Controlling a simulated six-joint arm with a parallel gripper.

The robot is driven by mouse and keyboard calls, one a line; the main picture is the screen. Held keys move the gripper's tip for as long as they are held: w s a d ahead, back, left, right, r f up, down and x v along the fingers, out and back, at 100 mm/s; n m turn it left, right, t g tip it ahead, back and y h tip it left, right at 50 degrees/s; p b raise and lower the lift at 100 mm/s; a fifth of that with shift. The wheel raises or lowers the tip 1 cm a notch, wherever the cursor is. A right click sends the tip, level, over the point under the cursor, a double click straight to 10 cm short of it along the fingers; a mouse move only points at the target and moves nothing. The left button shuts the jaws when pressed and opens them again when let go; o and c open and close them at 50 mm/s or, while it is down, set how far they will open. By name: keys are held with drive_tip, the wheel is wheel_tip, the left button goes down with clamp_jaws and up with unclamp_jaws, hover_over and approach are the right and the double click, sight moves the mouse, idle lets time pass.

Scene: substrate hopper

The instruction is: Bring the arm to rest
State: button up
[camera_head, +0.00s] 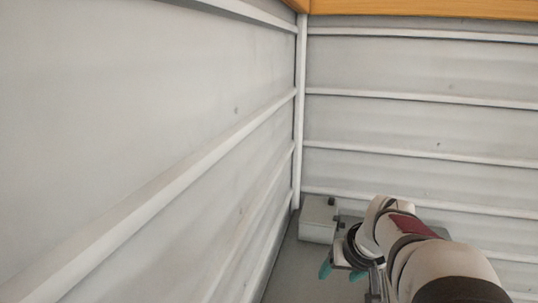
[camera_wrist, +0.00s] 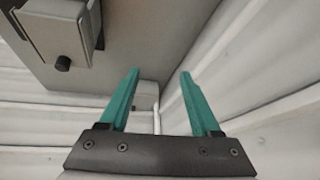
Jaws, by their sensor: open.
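My gripper (camera_head: 341,271) is at the lower right of the head view, low in the corner between two walls. Its two teal fingers also show in the wrist view (camera_wrist: 159,78), spread apart with nothing between them. My arm reaches in from the lower right of the head view and covers part of the floor and far wall. I cannot tell from these frames whether the arm is moving.
Ribbed pale walls (camera_head: 150,130) rise on the left and at the back. A narrow strip of grey floor (camera_head: 285,270) is bare.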

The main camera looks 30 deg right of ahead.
drive_tip(key=s+a+r+n+t+y, duration=0.1)
drive_tip(key=s+a+y, duration=0.15)
drive_tip(key=a, duration=1.15)
drive_tip(key=s+a+r+n+t+y, duration=0.15)
drive_tip(key=s+a, duration=0.25)
drive_tip(key=a, duration=1)
drive_tip(key=s+f+m+g, duration=0.1)
drive_tip(key=s+f+g, duration=0.7)
drive_tip(key=s, duration=0.3)
drive_tip(key=shift+a+f, duration=0.2)
drive_tip(key=shift+f, duration=0.25)
